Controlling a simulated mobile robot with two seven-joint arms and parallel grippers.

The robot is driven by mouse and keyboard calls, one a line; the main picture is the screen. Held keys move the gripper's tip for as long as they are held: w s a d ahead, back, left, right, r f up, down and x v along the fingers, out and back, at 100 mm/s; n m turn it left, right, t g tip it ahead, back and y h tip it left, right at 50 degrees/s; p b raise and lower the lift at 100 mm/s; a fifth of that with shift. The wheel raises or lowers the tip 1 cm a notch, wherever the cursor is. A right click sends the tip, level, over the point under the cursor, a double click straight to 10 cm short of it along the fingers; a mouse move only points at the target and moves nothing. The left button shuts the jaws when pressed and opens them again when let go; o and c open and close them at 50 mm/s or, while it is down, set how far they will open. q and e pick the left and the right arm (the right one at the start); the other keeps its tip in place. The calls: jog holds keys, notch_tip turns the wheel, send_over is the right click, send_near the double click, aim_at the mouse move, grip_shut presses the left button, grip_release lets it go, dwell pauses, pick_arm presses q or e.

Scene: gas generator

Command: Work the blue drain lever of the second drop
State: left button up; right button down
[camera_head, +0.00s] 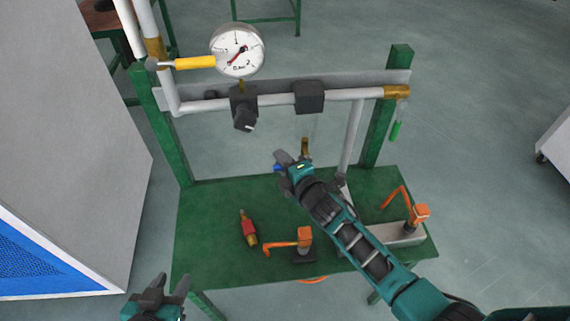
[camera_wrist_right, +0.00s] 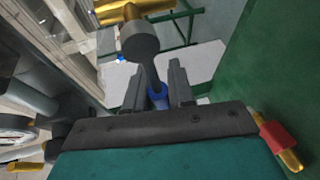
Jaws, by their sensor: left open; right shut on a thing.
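The blue drain lever (camera_head: 277,168) shows as a small blue patch at the fingers of my right gripper (camera_head: 284,159). In the right wrist view the blue lever (camera_wrist_right: 157,96) lies between the two dark fingers of my right gripper (camera_wrist_right: 163,88), which is shut on it. A grey round part and a brass fitting (camera_wrist_right: 130,11) are beyond it. In the head view a brass drop end (camera_head: 305,147) hangs below the pipe, just above the gripper. My left gripper (camera_head: 160,296) is open and empty at the bottom left, away from the bench.
The green bench (camera_head: 215,255) bears a red and brass fitting (camera_head: 248,229) and orange-handled valves (camera_head: 304,239) (camera_head: 420,213). Above are a grey pipe (camera_head: 353,95), a pressure gauge (camera_head: 238,50), a yellow lever (camera_head: 195,62) and a black knob (camera_head: 244,121). A green lever (camera_head: 396,131) hangs at right.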

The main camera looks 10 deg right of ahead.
jog(key=shift+w+r+m+y, duration=0.1)
jog(key=shift+r+m+y, duration=0.2)
jog(key=shift+r+m, duration=0.1)
dwell(0.3)
jog(key=c, duration=1.1)
grip_release()
jog(key=shift+o, duration=0.2)
jog(key=p+v, duration=0.1)
jog(key=v, duration=1.2)
jog(key=shift+f, duration=0.25)
jog(key=s+d+f+m+g+h, duration=0.1)
jog(key=s+d+f+m+g, duration=0.1)
jog(key=s+m, duration=0.4)
jog(key=s+d+f+m+g+h, duration=0.1)
jog(key=s+f+m, duration=0.3)
jog(key=m, duration=0.8)
jog(key=shift+s+d+g+h, duration=0.4)
jog(key=shift+s+d+h, duration=0.25)
jog(key=shift+s, duration=0.25)
